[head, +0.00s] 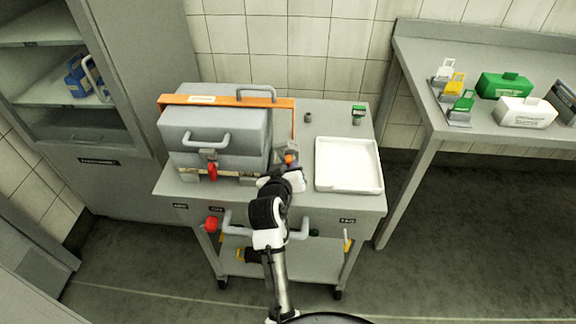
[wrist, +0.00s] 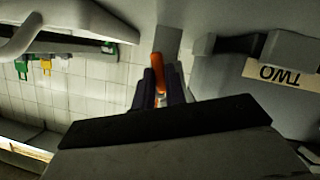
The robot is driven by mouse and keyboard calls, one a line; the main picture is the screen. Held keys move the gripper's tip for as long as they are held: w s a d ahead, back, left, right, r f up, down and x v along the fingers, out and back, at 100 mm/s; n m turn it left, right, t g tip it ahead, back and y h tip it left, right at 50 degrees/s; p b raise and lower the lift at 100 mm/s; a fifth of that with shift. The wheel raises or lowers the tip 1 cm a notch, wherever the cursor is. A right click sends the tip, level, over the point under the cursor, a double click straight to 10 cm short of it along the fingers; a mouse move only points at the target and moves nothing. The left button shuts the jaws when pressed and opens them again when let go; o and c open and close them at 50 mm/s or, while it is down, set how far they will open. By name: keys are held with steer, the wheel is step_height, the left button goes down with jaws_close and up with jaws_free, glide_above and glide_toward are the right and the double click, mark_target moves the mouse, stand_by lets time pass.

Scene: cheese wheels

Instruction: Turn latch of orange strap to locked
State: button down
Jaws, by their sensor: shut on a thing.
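The orange strap (head: 235,101) runs along the upper back of a grey case (head: 215,130) on the cart and down its right side. The latch of the orange strap (head: 290,158) is an orange lever at the case's right front corner. My gripper (head: 291,168) is at this corner. In the wrist view the orange latch lever (wrist: 157,72) stands between the two dark fingers of my gripper (wrist: 161,88), which are shut on it. The fingers hide the lower part of the lever. I cannot tell whether the latch is locked.
A red latch (head: 212,172) hangs on the case's front. A white tray (head: 347,166) lies right of my gripper on the cart (head: 335,204). A small green item (head: 358,114) stands behind the tray. A side table (head: 470,60) holds green and white boxes. A plate in the wrist view reads TWO (wrist: 281,76).

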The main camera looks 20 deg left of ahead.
steer(key=shift+w+d+m+g+y+p, duration=0.1)
steer(key=shift+m+g+y+p, duration=0.1)
steer(key=shift+m+y, duration=0.45)
steer(key=shift+d+m+g+y+p, duration=0.1)
steer(key=shift+m+y+p, duration=0.1)
steer(key=shift+m+y, duration=0.45)
steer(key=shift+m, duration=0.3)
steer(key=c, duration=1.4)
jaws_free()
steer(key=shift+c, duration=0.2)
steer(key=shift+h, duration=0.3)
